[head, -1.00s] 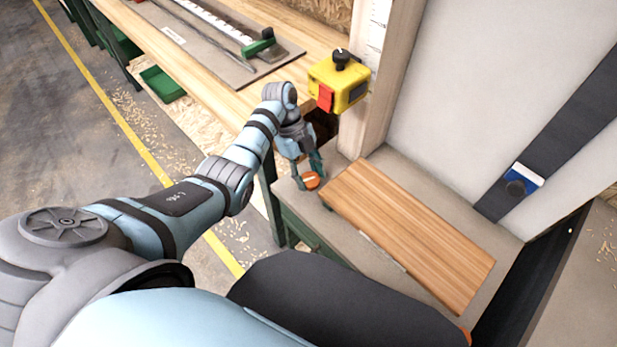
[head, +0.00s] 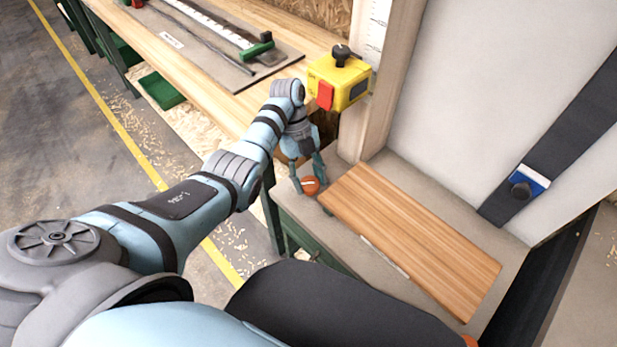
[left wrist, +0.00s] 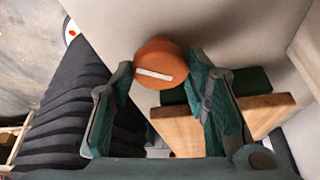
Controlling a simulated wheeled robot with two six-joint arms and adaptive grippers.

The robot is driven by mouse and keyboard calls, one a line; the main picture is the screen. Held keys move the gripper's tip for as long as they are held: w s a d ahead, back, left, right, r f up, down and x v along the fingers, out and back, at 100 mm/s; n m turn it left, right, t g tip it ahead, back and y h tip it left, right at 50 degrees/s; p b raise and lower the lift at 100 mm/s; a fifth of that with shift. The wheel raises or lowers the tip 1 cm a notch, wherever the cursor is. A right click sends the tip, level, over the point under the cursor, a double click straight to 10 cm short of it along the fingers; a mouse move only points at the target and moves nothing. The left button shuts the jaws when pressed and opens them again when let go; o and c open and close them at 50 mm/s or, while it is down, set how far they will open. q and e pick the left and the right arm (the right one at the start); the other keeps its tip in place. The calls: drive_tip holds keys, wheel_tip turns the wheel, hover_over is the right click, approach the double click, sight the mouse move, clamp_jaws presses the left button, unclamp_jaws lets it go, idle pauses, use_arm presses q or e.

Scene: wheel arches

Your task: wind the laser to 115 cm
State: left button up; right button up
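A round orange knob (head: 310,187) with a white line on its face stands at the left edge of a grey bench top. My left gripper (head: 308,182) has one finger on each side of it. In the left wrist view the knob (left wrist: 160,62) sits between the fingertips, which appear to touch its sides. A yellow box (head: 340,83) with a red face and a black knob on top is on a wooden post, above my left gripper. A scale (head: 377,28) is on the post, too small to read. I cannot tell which part is the laser. My right gripper is not in view.
A wooden board (head: 410,240) lies on the grey bench right of the knob. A dark diagonal rail (head: 570,130) carries a blue and white block (head: 527,184) with a black knob. A wooden workbench (head: 215,90) with a ruler-like bar stands at the upper left.

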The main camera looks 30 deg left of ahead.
use_arm(q)
drive_tip(key=o, duration=0.5)
drive_tip(key=shift+c, duration=0.2)
